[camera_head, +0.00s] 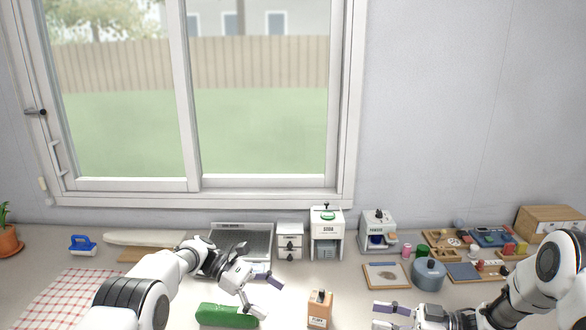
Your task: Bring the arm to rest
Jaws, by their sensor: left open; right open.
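My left arm reaches in from the lower left. My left gripper (268,296) is open and empty, with its fingers above the counter close to a green rounded object (226,316). I cannot tell whether they touch it. My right arm comes in from the lower right. My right gripper (384,316) is open, its fingers pointing left near the bottom edge, with nothing seen between them. Its lower part is cut off by the picture's edge.
A small wooden block-like box (319,311) stands between the grippers. Behind are a dark ribbed tray (240,238), white drawers (290,243) and a white stand (327,232). A blue-grey lidded pot (428,275) stands near my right arm. A checked cloth (62,300) lies left.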

